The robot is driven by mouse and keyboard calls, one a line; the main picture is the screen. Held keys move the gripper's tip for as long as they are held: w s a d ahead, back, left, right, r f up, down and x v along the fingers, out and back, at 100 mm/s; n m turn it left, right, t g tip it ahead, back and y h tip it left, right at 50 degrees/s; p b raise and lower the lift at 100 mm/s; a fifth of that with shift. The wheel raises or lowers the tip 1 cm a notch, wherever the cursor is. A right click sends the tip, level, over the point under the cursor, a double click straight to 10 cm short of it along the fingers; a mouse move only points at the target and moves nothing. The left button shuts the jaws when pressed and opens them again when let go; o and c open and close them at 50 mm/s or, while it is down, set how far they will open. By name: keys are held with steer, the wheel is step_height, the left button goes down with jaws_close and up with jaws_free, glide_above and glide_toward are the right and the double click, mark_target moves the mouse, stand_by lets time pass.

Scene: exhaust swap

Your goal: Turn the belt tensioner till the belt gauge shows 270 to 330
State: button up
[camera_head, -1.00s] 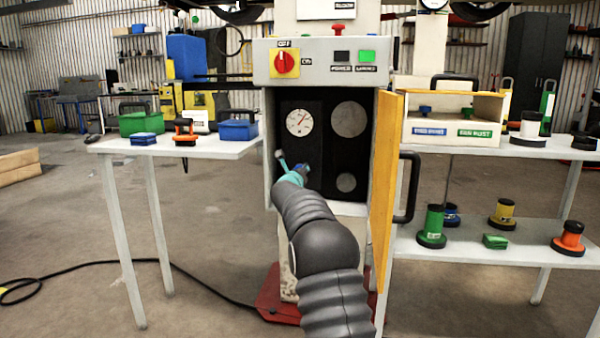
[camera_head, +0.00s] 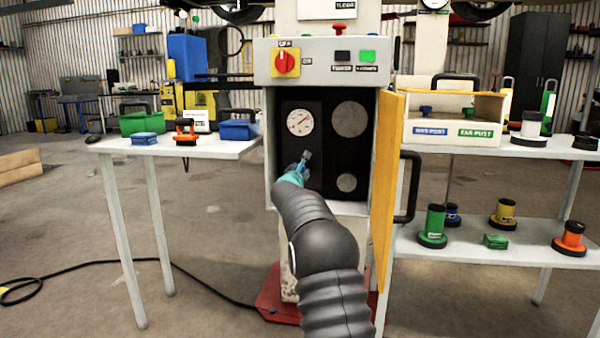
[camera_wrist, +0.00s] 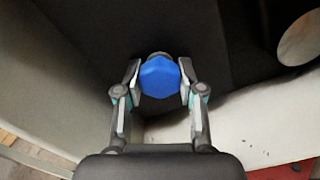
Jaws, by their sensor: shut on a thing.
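The belt gauge (camera_head: 300,122) is a round white dial with a red needle on the black panel inside the open cabinet. Its needle points up and to the right; its numbers are too small to read. The belt tensioner (camera_wrist: 160,77) shows in the wrist view as a blue six-sided head in front of the dark panel. My gripper (camera_wrist: 160,80) has a finger on each side of the head and is shut on it. In the head view my gripper (camera_head: 303,162) is just below the gauge, and it hides the tensioner there.
The orange cabinet door (camera_head: 386,195) stands open at the right of my arm, with a black handle (camera_head: 407,188). Two grey discs (camera_head: 349,119) are right of the gauge. A table (camera_head: 225,147) stands left and a shelf unit (camera_head: 440,256) right.

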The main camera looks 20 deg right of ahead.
steer(key=shift+f+m, duration=0.1)
steer(key=shift+m, duration=1.6)
steer(key=o, duration=1.1)
steer(key=shift+o, duration=0.2)
